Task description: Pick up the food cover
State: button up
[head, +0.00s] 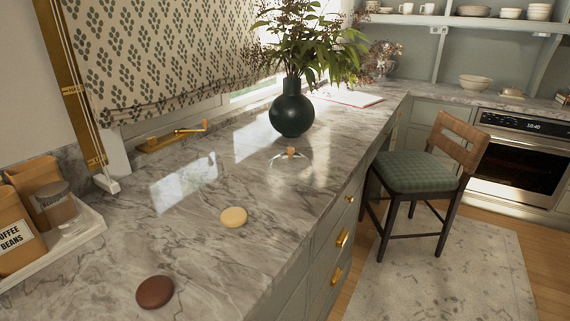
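A clear glass food cover (289,164) stands on the marble counter, just in front of the dark green vase. Its wooden knob (291,151) shows at the top; the transparent dome is faint against the marble, and I cannot tell whether anything is under it. My gripper is not in view.
The vase (292,112) holds tall leafy stems. A yellow round item (233,217) and a brown round item (155,292) lie nearer on the counter (200,255). A tray (70,243) with coffee bags and a jar is at left. A chair (410,172) stands right of the counter.

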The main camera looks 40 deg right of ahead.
aim_at(290, 170)
jog(key=i+l+u, duration=0.1)
jog(key=u, duration=0.3)
jog(key=l+u, duration=0.6)
jog(key=u, duration=0.15)
